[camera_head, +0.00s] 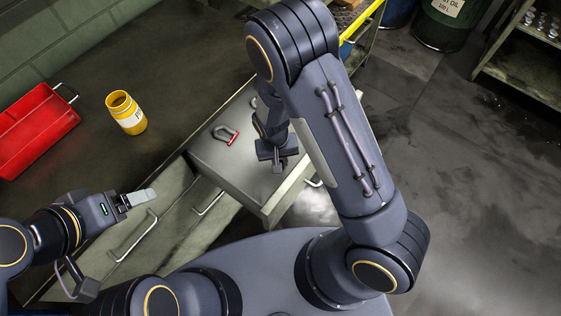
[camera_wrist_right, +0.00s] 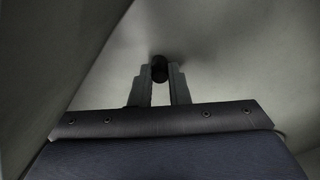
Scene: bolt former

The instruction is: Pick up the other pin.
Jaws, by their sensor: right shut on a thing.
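My right gripper (camera_head: 278,163) reaches down into the open drawer (camera_head: 225,165) in the head view. In the right wrist view its two fingers (camera_wrist_right: 160,88) are closed around a small dark pin (camera_wrist_right: 160,68), seen by its round end. The pin is hidden in the head view. Pale drawer surfaces lie close around the fingers. My left gripper (camera_head: 140,198) is at the lower left, in front of the bench drawers and away from the pin. Its pale fingers look like one flat piece, so I cannot tell whether they are open.
A grey horseshoe-shaped piece with a red part (camera_head: 226,134) lies in the drawer, left of my right gripper. A yellow jar (camera_head: 126,113) and a red box (camera_head: 35,130) stand on the bench (camera_head: 120,65). A shelf (camera_head: 520,70) and an oil drum (camera_head: 445,25) are at the upper right.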

